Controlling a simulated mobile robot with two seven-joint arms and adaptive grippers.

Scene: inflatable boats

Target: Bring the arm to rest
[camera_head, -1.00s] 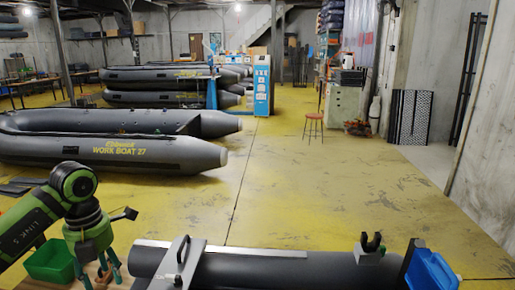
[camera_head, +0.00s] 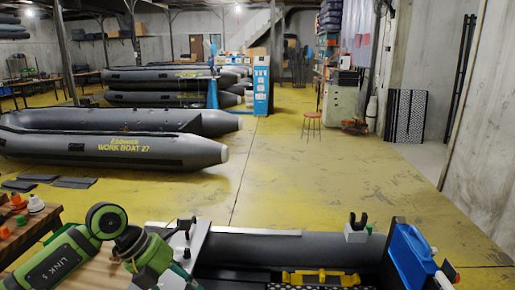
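My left arm comes in from the bottom left, with its green and dark joints over the wooden bench. Its gripper shows at most as a few grey-green parts (camera_head: 178,270) at the bottom edge, beside the pale plate. Its fingers cannot be made out, and I see nothing held. My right arm and gripper are not in view.
A dark tube (camera_head: 270,249) lies across the bench, with a black fork-shaped holder (camera_head: 357,224) and a blue container (camera_head: 410,255) at right. A yellow tool (camera_head: 320,278) lies in front. Orange and white knobs (camera_head: 36,203) stand left.

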